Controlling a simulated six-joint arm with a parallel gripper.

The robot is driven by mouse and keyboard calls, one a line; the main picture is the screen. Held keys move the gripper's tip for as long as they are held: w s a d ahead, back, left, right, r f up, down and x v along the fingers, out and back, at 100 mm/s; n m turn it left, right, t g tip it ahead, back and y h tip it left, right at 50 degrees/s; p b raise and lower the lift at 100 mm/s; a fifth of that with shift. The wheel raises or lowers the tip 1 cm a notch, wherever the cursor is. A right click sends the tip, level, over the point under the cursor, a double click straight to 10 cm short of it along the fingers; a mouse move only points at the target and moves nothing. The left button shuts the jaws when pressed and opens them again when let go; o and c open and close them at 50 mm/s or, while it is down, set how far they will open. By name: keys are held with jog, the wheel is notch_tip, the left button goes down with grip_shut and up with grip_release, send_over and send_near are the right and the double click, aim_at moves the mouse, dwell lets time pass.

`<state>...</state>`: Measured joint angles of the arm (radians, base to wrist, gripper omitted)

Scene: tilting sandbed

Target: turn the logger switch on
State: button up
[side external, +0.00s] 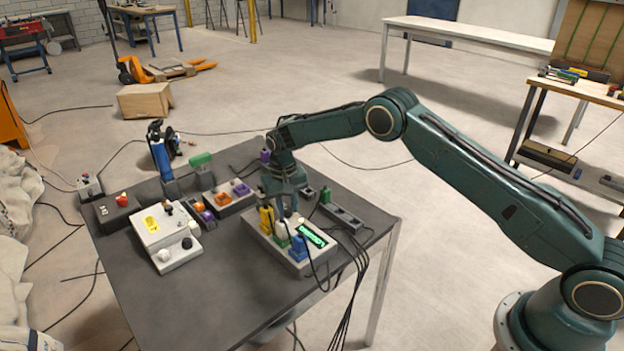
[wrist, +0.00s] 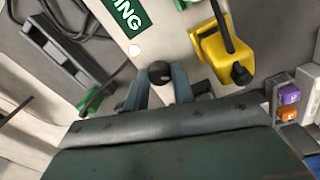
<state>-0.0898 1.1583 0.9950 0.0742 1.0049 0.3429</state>
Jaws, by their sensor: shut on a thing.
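The logger is a light grey box (side external: 263,239) on the dark table, with a lit green display (side external: 313,235). In the wrist view part of the display (wrist: 131,14) shows the letters "ING", and a small white round spot (wrist: 134,50) lies beside it. My gripper (side external: 287,211) points down over the logger's far side. In the wrist view my gripper (wrist: 163,82) has its two blue-grey fingers closed about a small black switch (wrist: 160,71). The fingers hide part of the switch, and I cannot tell its position.
A yellow plug (wrist: 225,55) stands close to the fingers; a blue plug (side external: 298,248) is on the logger's near side. A dark slotted rack (side external: 343,217) is beside it. Cables hang over the right edge. A white box (side external: 178,258) stands left; the table's front is clear.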

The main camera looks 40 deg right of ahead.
aim_at(285, 209)
jog(key=shift+m, duration=0.4)
jog(key=o, duration=1)
jog(key=shift+r, duration=0.2)
notch_tip(285, 209, up, 14)
jog(key=shift+w+a+f, duration=0.15)
jog(key=shift+a+f, duration=0.1)
jog(key=shift+a, duration=0.05)
